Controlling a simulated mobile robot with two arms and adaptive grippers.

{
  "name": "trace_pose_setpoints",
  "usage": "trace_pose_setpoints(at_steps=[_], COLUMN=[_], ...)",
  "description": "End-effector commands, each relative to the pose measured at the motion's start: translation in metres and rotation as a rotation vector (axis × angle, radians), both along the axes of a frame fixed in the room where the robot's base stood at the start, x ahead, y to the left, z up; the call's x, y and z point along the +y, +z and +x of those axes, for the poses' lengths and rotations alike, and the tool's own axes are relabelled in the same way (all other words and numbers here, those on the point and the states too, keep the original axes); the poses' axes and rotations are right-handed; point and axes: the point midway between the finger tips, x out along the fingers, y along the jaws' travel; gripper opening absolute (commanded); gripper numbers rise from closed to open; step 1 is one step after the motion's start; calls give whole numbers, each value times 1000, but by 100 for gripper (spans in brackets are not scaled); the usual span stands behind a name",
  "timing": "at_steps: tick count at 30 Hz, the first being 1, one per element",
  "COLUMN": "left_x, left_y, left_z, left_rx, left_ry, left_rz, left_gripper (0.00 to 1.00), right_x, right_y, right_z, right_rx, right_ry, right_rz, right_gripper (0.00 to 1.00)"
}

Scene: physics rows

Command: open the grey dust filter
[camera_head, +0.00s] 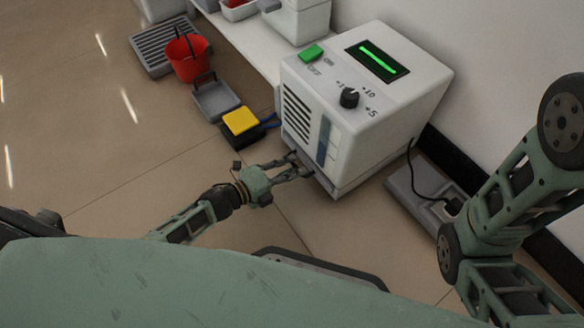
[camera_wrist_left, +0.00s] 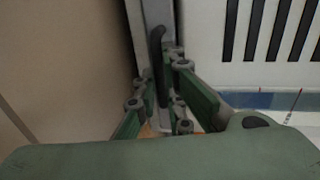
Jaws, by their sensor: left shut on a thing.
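The white machine (camera_head: 365,85) stands on the floor against the wall. The grey dust filter (camera_head: 348,187) is a low strip along the machine's bottom. In the left wrist view the filter (camera_wrist_left: 146,14) is a grey band beside the slotted white front, with a dark handle (camera_wrist_left: 157,50) on it. My left gripper (camera_head: 304,167) is at the machine's lower front, and its fingers (camera_wrist_left: 172,98) are closed around the handle. The fingers hide part of the handle. I cannot tell how far the filter is drawn out. My right arm shows at the right, but its gripper is out of view.
A yellow-topped black pedal (camera_head: 241,121), a grey dustpan (camera_head: 215,98) and a red bucket (camera_head: 187,57) on a grey grate (camera_head: 150,52) stand beyond the left gripper. A grey floor plate with a cable (camera_head: 425,203) lies right of the machine. The floor at left is clear.

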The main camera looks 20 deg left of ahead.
Motion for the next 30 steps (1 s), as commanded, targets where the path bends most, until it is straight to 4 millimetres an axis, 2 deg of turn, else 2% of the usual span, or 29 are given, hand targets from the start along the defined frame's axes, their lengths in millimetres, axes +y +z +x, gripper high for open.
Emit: trace_pose_setpoints(at_steps=[11,17,20,30], left_x=[0,10,22,80], left_y=[-1,0,0,0], left_z=[-1,-14,-30,-104], left_rx=[0,3,5,7], left_ry=[-1,-1,-1,0], left_rz=[4,4,5,6], left_gripper=[0,0,0,0], right_x=[0,0,0,0], right_y=[0,5,11,30], right_z=[0,0,1,1], right_rx=[1,1,1,2], right_ry=[0,0,-1,-1], right_rz=[0,0,0,0], right_gripper=[0,0,0,0])
